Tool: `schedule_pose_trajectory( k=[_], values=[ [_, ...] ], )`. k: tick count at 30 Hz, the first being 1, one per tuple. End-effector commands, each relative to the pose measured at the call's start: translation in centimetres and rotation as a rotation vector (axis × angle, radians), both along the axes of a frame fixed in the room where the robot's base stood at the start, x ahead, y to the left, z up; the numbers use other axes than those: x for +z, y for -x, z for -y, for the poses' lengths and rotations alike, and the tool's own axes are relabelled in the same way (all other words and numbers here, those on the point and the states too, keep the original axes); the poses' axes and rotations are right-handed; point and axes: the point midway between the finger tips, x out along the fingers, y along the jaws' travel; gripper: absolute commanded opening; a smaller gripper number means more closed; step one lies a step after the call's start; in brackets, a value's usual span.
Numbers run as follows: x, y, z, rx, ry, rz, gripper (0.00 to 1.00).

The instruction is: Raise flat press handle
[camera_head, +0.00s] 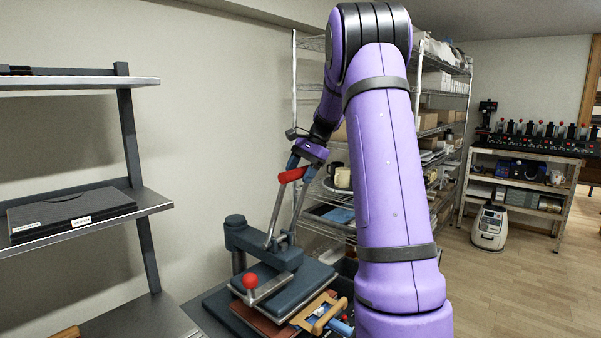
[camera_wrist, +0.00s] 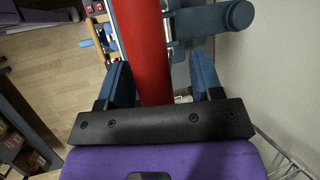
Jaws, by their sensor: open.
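The flat press (camera_head: 272,262) stands at the lower middle of the head view, with a blue-grey arm and a flat upper plate. Its handle has a red grip (camera_head: 292,175) at the top of a metal lever (camera_head: 274,218) that stands up at a tilt. My gripper (camera_head: 302,165) is at the red grip. In the wrist view the red grip (camera_wrist: 142,45) runs between the two blue fingers of my gripper (camera_wrist: 162,82), with gaps showing on both sides. The fingers are open around it.
A red ball knob (camera_head: 250,281) on a metal bar sits at the press front. A wooden-handled tool (camera_head: 328,316) lies beside it. Wire shelving (camera_head: 452,110) with boxes and mugs stands behind; a grey shelf (camera_head: 85,230) is at left.

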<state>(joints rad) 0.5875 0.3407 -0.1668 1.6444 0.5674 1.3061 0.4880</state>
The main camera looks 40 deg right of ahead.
Motion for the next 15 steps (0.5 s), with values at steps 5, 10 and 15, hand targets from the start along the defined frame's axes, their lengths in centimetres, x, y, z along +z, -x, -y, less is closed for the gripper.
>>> schedule_pose_trajectory(
  k=[5,10,15],
  values=[
    [0.7,0.3,0.4,-0.001,0.001,0.000,0.60],
    [3.1,0.9,1.6,-0.003,0.002,0.002,0.60],
    [6.0,1.7,2.8,-0.001,0.002,0.002,0.60]
  ],
)
